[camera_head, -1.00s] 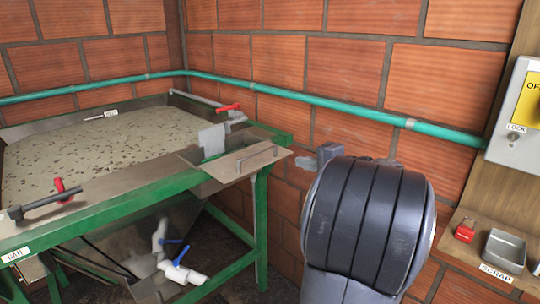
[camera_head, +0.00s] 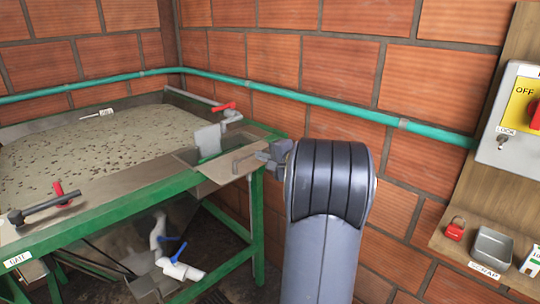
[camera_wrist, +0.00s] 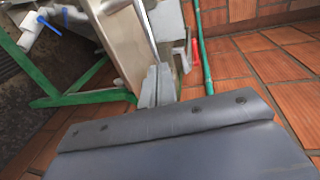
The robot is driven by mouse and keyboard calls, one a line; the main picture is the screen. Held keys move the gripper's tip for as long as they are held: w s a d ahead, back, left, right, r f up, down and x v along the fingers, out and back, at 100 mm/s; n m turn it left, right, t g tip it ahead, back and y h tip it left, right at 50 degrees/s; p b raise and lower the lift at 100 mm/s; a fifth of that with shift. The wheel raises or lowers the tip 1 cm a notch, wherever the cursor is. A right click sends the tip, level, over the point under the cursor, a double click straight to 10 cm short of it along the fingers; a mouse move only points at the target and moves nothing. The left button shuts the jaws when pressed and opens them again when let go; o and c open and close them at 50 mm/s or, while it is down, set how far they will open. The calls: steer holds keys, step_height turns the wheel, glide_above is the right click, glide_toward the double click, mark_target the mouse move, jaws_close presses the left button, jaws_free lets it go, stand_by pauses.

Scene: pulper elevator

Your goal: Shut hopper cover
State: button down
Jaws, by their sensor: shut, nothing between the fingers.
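The hopper cover (camera_head: 222,166) is a flat metal plate with a bar handle (camera_head: 248,160). It lies folded outward over the right corner of the green-framed table, beside the hopper opening (camera_head: 190,156). An upright grey plate (camera_head: 208,140) stands at that opening. My gripper (camera_head: 268,155) is shut and empty, at the outer edge of the cover near the handle. In the wrist view, my closed fingertips (camera_wrist: 156,82) are close to the metal cover plate (camera_wrist: 122,42); I cannot tell whether they touch it.
A teal pipe (camera_head: 330,106) runs along the brick wall behind. Red-handled valves (camera_head: 224,106) sit on the table's back and left edges; white pipework (camera_head: 180,268) hangs below. At right are a switch box (camera_head: 505,150), a red padlock (camera_head: 455,230) and a scrap tray (camera_head: 491,248).

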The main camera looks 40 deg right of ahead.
mark_target(236, 154)
steer(key=shift+w, duration=0.1)
steer(key=x, duration=0.4)
steer(key=r+b+x, duration=0.1)
steer(key=x, duration=0.3)
steer(key=r+x, duration=0.1)
steer(key=x, duration=0.3)
steer(key=shift+w+b, duration=0.3)
steer(key=shift+w, duration=0.1)
steer(key=shift+a+r, duration=0.1)
steer(key=shift+r, duration=0.15)
steer(key=shift+w, duration=0.1)
